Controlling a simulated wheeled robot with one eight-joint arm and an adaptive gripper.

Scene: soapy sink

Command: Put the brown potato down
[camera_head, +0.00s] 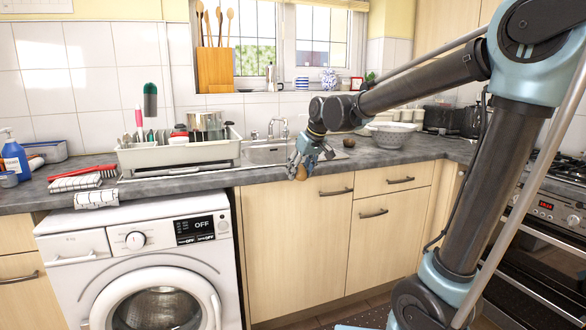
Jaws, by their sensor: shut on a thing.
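The brown potato (300,173) is between the fingers of my gripper (303,163). My gripper is shut on it and points downward, at the front edge of the grey countertop (355,157), just in front of the sink (266,152). The potato appears low against the counter's front edge and the top of the cupboard doors. I cannot tell whether it touches the counter. My gripper covers part of the potato and of the sink's right side.
A dish rack (180,155) with a pot (205,125) stands left of the sink. A white bowl (390,134) and a small dark round thing (349,142) lie right of it. Striped cloths (82,180) lie at the left. The counter front right of my gripper looks clear.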

